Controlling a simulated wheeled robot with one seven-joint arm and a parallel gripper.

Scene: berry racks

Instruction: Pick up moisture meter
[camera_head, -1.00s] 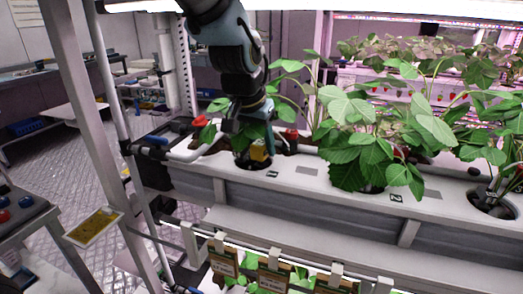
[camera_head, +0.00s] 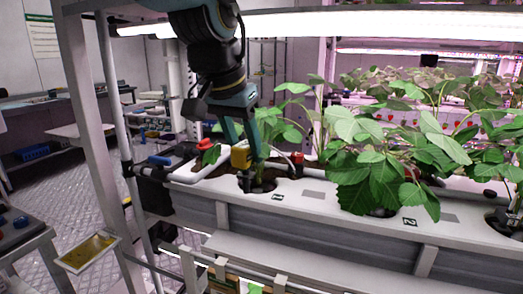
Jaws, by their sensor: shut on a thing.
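The meter's lower part is hard to make out against the plant stems and soil. Leaves of the plant (camera_head: 270,130) stand close behind and to the right of the fingers.
The white trough (camera_head: 310,198) runs rightward with large leafy plants (camera_head: 375,150). A rack post (camera_head: 92,110) and light tube (camera_head: 350,22) are near. A yellow sticky card (camera_head: 88,252) hangs lower left.

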